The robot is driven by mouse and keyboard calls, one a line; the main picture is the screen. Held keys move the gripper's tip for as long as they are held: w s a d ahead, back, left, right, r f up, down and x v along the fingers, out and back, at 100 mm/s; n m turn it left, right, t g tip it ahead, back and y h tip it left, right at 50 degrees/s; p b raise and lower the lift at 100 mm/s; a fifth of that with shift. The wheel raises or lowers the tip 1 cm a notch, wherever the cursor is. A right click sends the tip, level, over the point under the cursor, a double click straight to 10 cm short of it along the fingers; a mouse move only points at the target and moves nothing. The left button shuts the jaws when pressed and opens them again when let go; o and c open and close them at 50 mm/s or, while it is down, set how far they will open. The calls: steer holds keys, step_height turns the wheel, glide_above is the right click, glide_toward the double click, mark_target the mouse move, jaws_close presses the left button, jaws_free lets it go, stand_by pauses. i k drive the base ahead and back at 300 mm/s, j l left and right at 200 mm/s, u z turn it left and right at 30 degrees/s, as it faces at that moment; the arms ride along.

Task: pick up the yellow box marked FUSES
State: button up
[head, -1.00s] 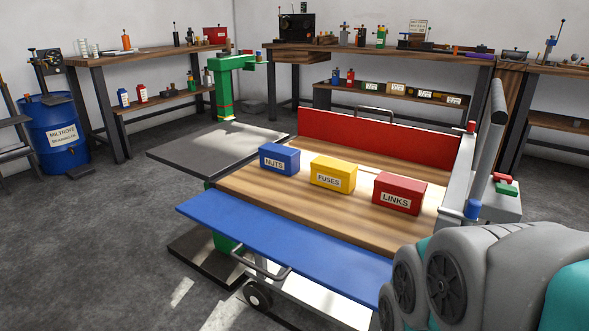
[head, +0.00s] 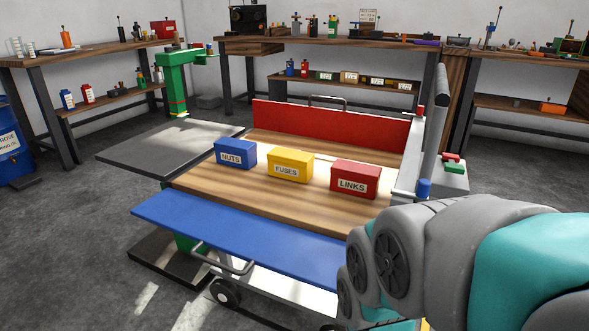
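The yellow box marked FUSES (head: 290,164) stands upright on the wooden top of a cart (head: 225,197). It is in the middle of a row, between a blue box marked NUTS (head: 235,153) on the left and a red box marked LINKS (head: 355,179) on the right. There are gaps between the boxes. My grey and teal arm fills the lower right corner. My gripper is not in view, so its state and its place relative to the yellow box do not show.
The cart has a blue front flap (head: 240,236), a red back panel (head: 335,131) and a grey post (head: 434,125) at right. A dark platform (head: 160,152) adjoins its left side, near a green stand (head: 174,85). Workbenches line the walls. Grey floor is open at lower left.

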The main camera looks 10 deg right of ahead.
mark_target(288, 164)
steer(key=i+j+z, duration=0.1)
steer(key=j, duration=0.25)
steer(key=i+j, duration=0.25)
steer(key=i+j+z, duration=0.15)
steer(key=j, duration=0.35)
steer(key=i+j, duration=0.15)
steer(key=j, duration=0.2)
steer(key=i+j+z, duration=0.15)
steer(key=j, duration=0.25)
steer(key=i+j+z, duration=0.1)
steer(key=j, duration=0.3)
